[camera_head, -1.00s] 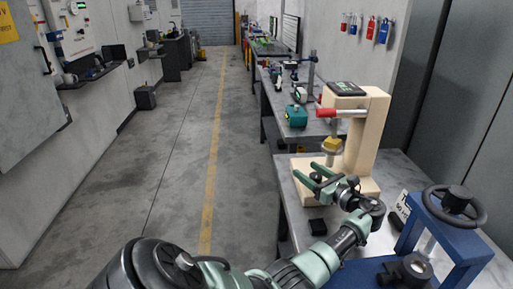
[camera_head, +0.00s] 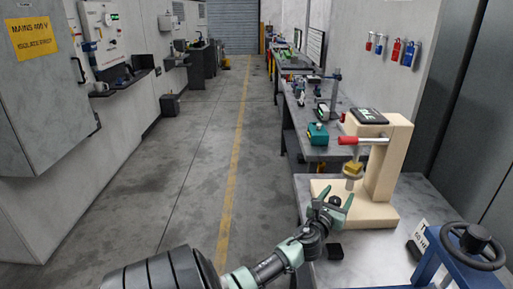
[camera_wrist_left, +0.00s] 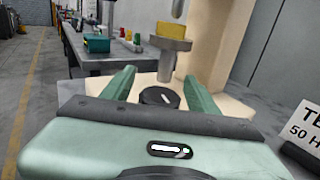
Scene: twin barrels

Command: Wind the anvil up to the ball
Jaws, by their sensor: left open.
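The beige C-shaped tester (camera_head: 388,165) stands on the bench at the right. Its grey disc-shaped anvil (camera_wrist_left: 170,44) sits on a metal stem and carries a yellow block (camera_wrist_left: 170,30); the block also shows in the head view (camera_head: 353,169). A metal rod (camera_wrist_left: 179,8) comes down above the block with a gap; its ball tip is too small to tell. A black round knob (camera_wrist_left: 160,97) with a white mark is in front of the stem. My left gripper (camera_head: 330,193) is open, its green fingers either side of the knob; contact cannot be told. My right gripper is out of view.
A red-handled lever (camera_head: 350,140) sticks out left from the tester. A blue frame with a black handwheel (camera_head: 474,244) stands at the near right. The aisle floor at left is clear.

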